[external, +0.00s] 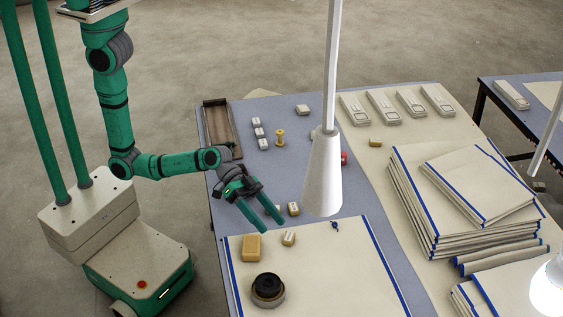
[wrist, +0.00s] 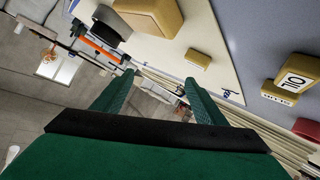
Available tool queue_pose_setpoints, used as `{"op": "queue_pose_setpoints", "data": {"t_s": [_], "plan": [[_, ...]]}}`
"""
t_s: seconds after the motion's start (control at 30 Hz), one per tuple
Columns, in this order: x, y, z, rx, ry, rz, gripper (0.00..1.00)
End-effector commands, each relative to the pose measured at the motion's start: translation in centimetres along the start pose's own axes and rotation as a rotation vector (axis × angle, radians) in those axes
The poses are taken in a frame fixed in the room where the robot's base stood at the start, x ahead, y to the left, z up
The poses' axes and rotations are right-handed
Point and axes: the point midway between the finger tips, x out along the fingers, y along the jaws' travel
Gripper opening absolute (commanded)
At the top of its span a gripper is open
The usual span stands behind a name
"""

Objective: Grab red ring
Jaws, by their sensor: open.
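A small red object (external: 344,158) shows beside the lamp shade in the external view, partly hidden by it. Whether it is the red ring I cannot tell. A red piece (wrist: 308,129) also shows at the right edge of the wrist view, cut off there. My gripper (external: 272,224) is open and empty over the blue-grey table (external: 290,192), left of and nearer the front than the red object. Its two green fingers stand apart in the wrist view (wrist: 158,80), with nothing between them.
The white lamp (external: 322,180) stands in front of the red object. Small blocks (external: 293,209) lie near my fingers. A tan block (external: 252,247) and a black roll (external: 268,286) lie on the cream cloth (external: 335,275). Folded cloths (external: 440,205) are stacked at right.

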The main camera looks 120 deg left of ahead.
Motion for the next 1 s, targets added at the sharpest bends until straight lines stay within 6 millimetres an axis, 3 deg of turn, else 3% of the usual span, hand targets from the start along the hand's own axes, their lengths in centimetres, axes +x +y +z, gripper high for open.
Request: {"op": "queue_pose_setpoints", "data": {"t_s": [0.03,0.1,0.2,0.3,0.4,0.5,0.8,1.0], "plan": [[-1.3,-5.0,-1.4,0.013,0.047,-0.097,0.66],[-3.4,-10.7,-2.7,0.049,0.097,-0.219,0.66],[-6.3,-16.9,-3.4,0.103,0.132,-0.362,0.66],[-8.9,-21.1,-3.4,0.151,0.142,-0.467,0.66],[-10.6,-23.4,-3.3,0.183,0.142,-0.529,0.66],[-10.9,-24.5,-3.3,0.197,0.142,-0.554,0.66],[-7.4,-26.6,-4.1,0.199,0.141,-0.554,0.66],[-6.4,-27.2,-4.3,0.198,0.141,-0.553,0.66]]}}
